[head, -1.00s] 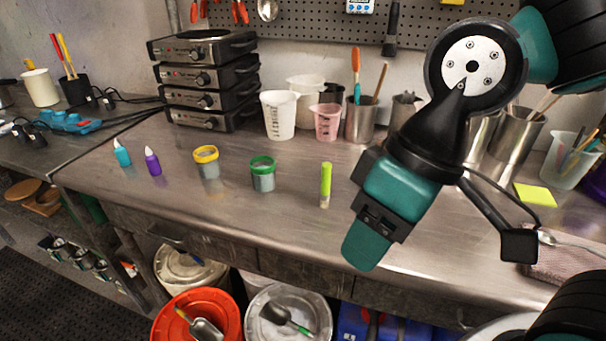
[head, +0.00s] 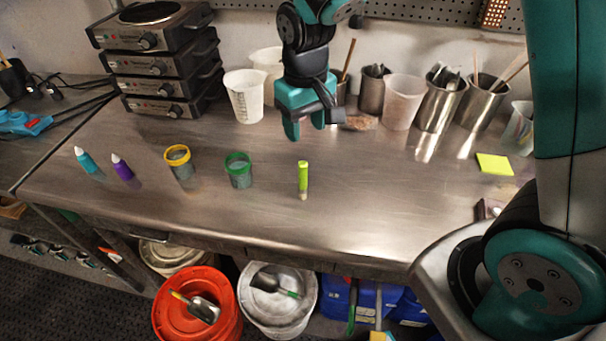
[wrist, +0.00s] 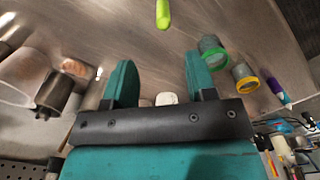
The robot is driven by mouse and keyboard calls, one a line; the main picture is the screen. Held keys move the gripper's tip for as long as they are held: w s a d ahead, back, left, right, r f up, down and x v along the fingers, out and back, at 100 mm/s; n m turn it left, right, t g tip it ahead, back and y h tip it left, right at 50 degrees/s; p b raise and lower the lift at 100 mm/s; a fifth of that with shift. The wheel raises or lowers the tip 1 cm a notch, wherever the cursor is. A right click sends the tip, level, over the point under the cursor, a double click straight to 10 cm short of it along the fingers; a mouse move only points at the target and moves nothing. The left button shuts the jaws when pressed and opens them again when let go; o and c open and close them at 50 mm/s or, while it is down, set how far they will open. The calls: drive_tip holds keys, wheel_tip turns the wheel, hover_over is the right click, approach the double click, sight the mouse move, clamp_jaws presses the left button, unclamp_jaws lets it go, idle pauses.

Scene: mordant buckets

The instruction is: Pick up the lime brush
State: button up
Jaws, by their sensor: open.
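The lime brush (head: 303,179) is a short lime-green stick with a pale lower end. In the head view it stands upright on the steel bench, right of the green-rimmed jar. In the wrist view the lime brush (wrist: 163,14) shows at the top edge, partly cut off, beyond the fingertips. My gripper (head: 307,132) is open and empty, with its teal fingers pointing down above the bench, behind the brush and apart from it. The two fingers of my gripper (wrist: 156,76) are spread wide in the wrist view.
A green-rimmed jar (head: 238,170), a yellow-rimmed jar (head: 179,163), a purple bottle (head: 122,168) and a teal bottle (head: 86,161) stand left of the brush. Cups and steel pots line the back. The bench right of the brush is clear up to a yellow note pad (head: 494,164).

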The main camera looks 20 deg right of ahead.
sight(303, 162)
wheel_tip(303, 162, down, 7)
drive_tip(key=shift+f+p, duration=0.1)
drive_tip(key=shift+p, duration=0.45)
drive_tip(key=shift+a+f+p, duration=0.15)
drive_tip(key=shift+f+p, duration=0.4)
drive_tip(key=shift+f, duration=0.85)
drive_tip(key=shift+a+f+p, duration=0.1)
drive_tip(key=shift+f+p, duration=0.4)
drive_tip(key=shift+f, duration=0.85)
clamp_jaws()
